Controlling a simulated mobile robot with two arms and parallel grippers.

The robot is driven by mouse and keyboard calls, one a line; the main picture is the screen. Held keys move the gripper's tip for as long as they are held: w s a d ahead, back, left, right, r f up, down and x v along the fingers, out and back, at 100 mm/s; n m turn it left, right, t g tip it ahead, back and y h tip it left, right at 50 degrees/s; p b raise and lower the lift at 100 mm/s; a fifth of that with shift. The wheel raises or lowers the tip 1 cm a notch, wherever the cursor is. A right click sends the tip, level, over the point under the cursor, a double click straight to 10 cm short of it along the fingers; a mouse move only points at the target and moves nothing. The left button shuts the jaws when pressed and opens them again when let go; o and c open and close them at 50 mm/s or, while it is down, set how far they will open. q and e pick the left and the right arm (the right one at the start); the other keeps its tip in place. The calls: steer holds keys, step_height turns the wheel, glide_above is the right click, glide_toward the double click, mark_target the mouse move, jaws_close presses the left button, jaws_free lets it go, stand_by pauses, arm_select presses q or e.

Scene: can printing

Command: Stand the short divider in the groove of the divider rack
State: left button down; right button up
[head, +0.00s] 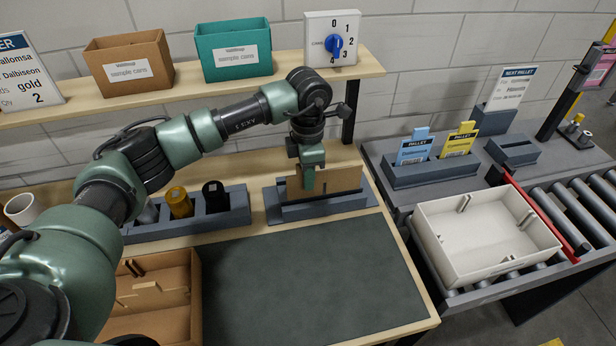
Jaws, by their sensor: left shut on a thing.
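The short divider (342,178) is a flat brown cardboard panel, upright over the grey divider rack (345,207) at the back of the workbench. My left gripper (309,183) reaches down from above and is shut on the divider, left of its middle. The divider's lower edge is at the rack. I cannot tell whether it is seated in the groove or just above it, because the gripper and the rack's front hide part of that edge. My right gripper is not in view.
A dark mat (310,285) lies clear in front of the rack. A grey holder (235,217) with several inks or cans stands left of it. A brown box (190,310) with cardboard pieces sits front left. A white tray (450,265) rests on rollers at right. A shelf (190,92) runs above.

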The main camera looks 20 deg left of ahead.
mark_target(308, 197)
arm_select(q)
steer(key=shift+f, duration=0.1)
steer(key=shift+f+b, duration=1.95)
steer(key=shift+f, duration=0.35)
steer(key=shift+f, duration=0.15)
steer(key=c, duration=1.5)
jaws_free()
steer(key=shift+o, duration=0.2)
step_height(308, 197, up, 7)
steer(key=shift+f+b, duration=0.1)
steer(key=shift+b, duration=1)
steer(key=shift+r, duration=0.55)
